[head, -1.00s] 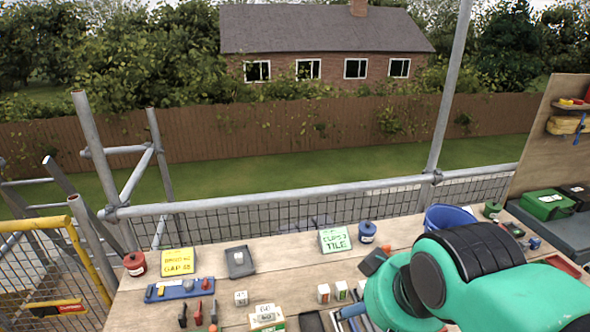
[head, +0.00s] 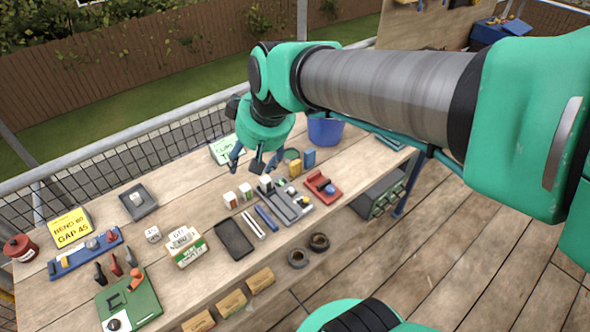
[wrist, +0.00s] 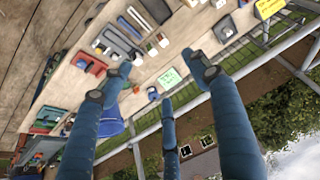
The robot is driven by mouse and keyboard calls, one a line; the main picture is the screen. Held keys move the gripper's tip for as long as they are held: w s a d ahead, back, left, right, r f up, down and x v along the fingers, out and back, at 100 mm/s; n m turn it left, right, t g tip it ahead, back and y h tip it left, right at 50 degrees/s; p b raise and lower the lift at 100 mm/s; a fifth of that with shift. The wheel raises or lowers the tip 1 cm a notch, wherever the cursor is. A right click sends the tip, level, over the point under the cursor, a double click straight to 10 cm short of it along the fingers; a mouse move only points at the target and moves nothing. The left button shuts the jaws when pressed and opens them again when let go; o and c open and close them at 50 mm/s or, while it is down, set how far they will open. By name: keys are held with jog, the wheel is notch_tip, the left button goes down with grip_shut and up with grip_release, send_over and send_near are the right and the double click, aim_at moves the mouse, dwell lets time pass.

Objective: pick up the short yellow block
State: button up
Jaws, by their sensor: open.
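A short yellow block (head: 294,168) stands on the wooden bench beside a taller blue block (head: 309,158) in the head view. A green round container (head: 291,154) is just behind it. My gripper (head: 256,163) is open and empty, its fingers spread above the bench to the left of the yellow block. In the wrist view the open fingers (wrist: 160,80) reach over the bench edge, and I cannot pick out the yellow block there for certain.
A grey tray (head: 285,203) with small parts and a red holder (head: 321,187) lie in front of the blocks. A blue bucket (head: 325,130) stands behind. White boxes (head: 238,196) are left. A railing runs behind the bench.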

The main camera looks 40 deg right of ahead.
jog(key=w+d+f, duration=0.6)
jog(key=w+d, duration=0.2)
jog(key=w, duration=0.1)
send_near(296, 163)
notch_tip(296, 163, up, 3)
jog(key=shift+s+f+g, duration=0.1)
jog(key=shift+g, duration=0.2)
jog(key=shift+a+b, duration=0.1)
jog(key=shift+b, duration=0.2)
jog(key=shift+b+x, duration=0.55)
jog(key=shift+x, duration=3.7)
jog(key=shift+f, duration=0.1)
jog(key=shift+b+x, duration=0.4)
jog(key=shift+x, duration=2.15)
